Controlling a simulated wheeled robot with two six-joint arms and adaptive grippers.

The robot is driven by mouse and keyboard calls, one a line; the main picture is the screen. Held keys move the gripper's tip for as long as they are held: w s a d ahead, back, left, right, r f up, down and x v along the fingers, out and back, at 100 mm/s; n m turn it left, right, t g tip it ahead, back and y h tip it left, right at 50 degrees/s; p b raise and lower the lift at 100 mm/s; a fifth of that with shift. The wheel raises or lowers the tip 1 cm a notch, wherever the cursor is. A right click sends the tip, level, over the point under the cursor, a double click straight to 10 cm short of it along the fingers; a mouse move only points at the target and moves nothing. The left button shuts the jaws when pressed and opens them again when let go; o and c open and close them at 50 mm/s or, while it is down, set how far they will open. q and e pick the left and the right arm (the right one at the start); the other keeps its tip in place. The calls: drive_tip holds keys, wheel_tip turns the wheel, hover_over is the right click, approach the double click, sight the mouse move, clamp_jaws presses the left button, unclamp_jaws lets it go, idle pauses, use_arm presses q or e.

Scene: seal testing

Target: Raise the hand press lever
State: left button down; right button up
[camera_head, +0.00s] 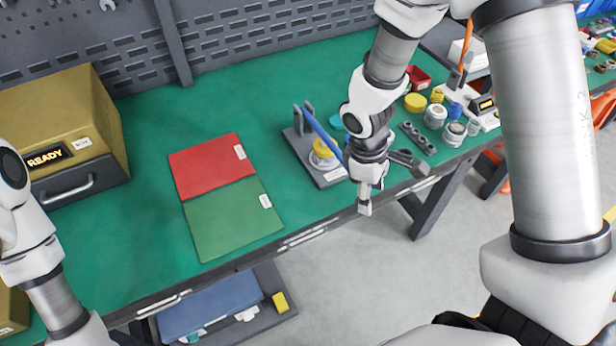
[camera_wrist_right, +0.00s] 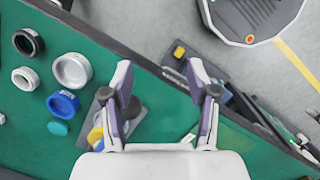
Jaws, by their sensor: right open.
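The hand press (camera_head: 335,177) stands near the front edge of the green bench, with a grey base and upright posts. Its blue lever (camera_head: 322,133) slants from the posts down to the right, over a yellow and white round part (camera_head: 323,155). My right gripper (camera_head: 391,185) is open and empty beside the press, at its right, and its wrist hides the lever's lower end. In the right wrist view the open fingers (camera_wrist_right: 158,80) have nothing between them; part of the press (camera_wrist_right: 138,134) shows low, partly hidden behind the left finger. My left arm shows at the left; its gripper is out of view.
A red mat (camera_head: 205,165) and a green mat (camera_head: 230,222) lie left of the press. A yellow box (camera_head: 75,110) marked READY stands at the back left. Several round parts, including a white ring (camera_head: 435,116), crowd the bench to the right. Pegboard lines the back.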

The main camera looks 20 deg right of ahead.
drive_tip(key=w+r+t, duration=0.1)
drive_tip(key=w+r, duration=0.1)
drive_tip(key=w+r+t+b, duration=0.1)
drive_tip(key=w+r, duration=0.1)
drive_tip(key=w, duration=0.1)
drive_tip(key=shift+r+t+b, duration=0.3)
drive_tip(key=shift+r+t, duration=0.05)
drive_tip(key=shift+t, duration=0.05)
drive_tip(key=f+b, duration=0.1)
drive_tip(key=f, duration=0.1)
drive_tip(key=w+f+b, duration=0.1)
drive_tip(key=f, duration=0.2)
drive_tip(key=shift+a, duration=0.1)
drive_tip(key=shift+w+f, duration=0.1)
drive_tip(key=shift+f, duration=0.15)
drive_tip(key=shift+d, duration=0.25)
clamp_jaws()
use_arm(q)
drive_tip(key=f, duration=0.4)
drive_tip(key=shift+a, duration=0.35)
